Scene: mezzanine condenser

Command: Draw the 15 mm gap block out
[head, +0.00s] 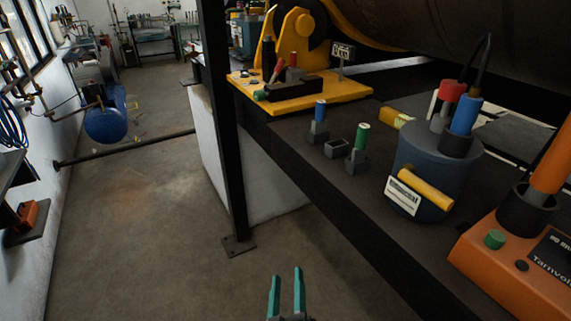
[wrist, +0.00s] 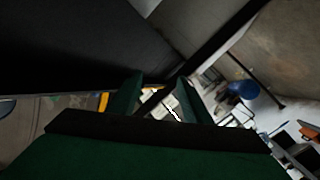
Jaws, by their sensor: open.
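My gripper (head: 286,274) is open and empty, low in the head view in front of the dark bench, with its two teal fingers pointing up. In the wrist view its fingers (wrist: 160,88) stand apart with nothing between them. On the bench (head: 300,172) a blue-topped piece (head: 320,110) and a green-topped piece (head: 362,136) stand upright in small grey holders, with a holder (head: 337,148) lacking a coloured top between them. A yellow block-like piece (head: 391,116) lies behind. No 15 mm marking is readable, so I cannot tell which is the gap block.
A dark post (head: 222,130) rises left of the bench. A grey-blue pot (head: 420,165) with red and blue plugs and a yellow bar stands right, beside an orange instrument (head: 520,265). A yellow stand (head: 300,90) is at the back. The floor (head: 140,230) is clear.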

